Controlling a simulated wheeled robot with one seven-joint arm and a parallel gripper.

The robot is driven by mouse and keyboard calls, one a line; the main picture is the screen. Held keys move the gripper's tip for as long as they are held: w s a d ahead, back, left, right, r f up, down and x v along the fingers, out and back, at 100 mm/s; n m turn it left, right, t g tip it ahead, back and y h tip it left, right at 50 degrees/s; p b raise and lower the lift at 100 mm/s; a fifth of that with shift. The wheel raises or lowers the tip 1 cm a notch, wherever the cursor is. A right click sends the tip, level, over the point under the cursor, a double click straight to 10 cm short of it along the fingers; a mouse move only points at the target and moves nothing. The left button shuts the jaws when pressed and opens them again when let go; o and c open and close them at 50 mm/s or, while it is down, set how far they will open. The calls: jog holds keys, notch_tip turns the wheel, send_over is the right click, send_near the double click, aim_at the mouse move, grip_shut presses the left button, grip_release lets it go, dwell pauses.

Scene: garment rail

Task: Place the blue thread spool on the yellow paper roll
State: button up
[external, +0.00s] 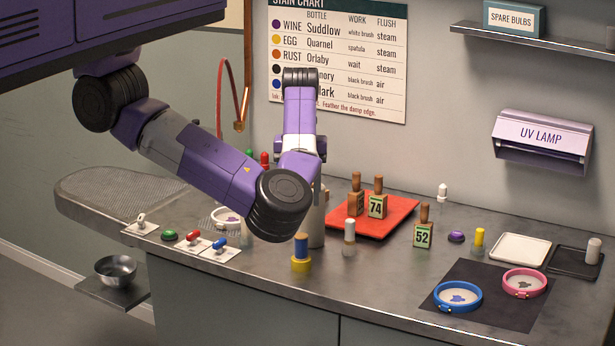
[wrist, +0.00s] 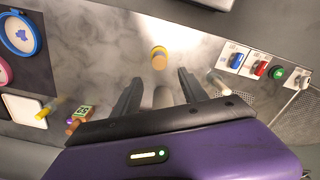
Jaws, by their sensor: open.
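The blue thread spool (external: 301,248), with a tan top, stands upright on the wider yellow paper roll (external: 300,266) near the counter's front edge in the external view. The wrist view shows this stack from above, with the tan spool top (wrist: 158,52) over the yellow roll (wrist: 159,64); little or no blue shows there. My gripper (wrist: 160,78) is open in the wrist view, its two fingers apart and clear of the stack.
A white-topped bottle (external: 349,236) is to the right. A red mat (external: 398,212) holds numbered wooden stamps. Coloured switches (external: 194,241) lie left.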

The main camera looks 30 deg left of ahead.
jog(key=w+a+r+m+t+y, duration=0.25)
jog(key=w+a+t, duration=0.2)
jog(key=a, duration=0.55)
jog(key=w+a+r+m+t+y, duration=0.1)
jog(key=w+a+r+t+y, duration=0.2)
jog(key=w+a, duration=0.5)
jog(key=w+a+r+m+t+y, duration=0.1)
jog(key=w+a+t+y, duration=0.4)
jog(key=a, duration=0.8)
jog(key=s+d+f+m+t+h, duration=0.1)
jog(key=s+d+f+m+h, duration=0.15)
jog(key=s+f+h, duration=0.55)
jog(key=s+d+f+m+t+h, duration=0.15)
jog(key=s+f+m, duration=0.3)
jog(key=s, duration=0.65)
jog(key=s+d+n, duration=0.3)
jog(key=s, duration=0.6)
jog(key=s+d+n+h, duration=0.1)
jog(key=s+d+n, duration=0.2)
jog(key=s, duration=0.6)
jog(key=shift+s+r, duration=0.2)
jog(key=shift+r, duration=0.05)
jog(key=shift+d, duration=0.1)
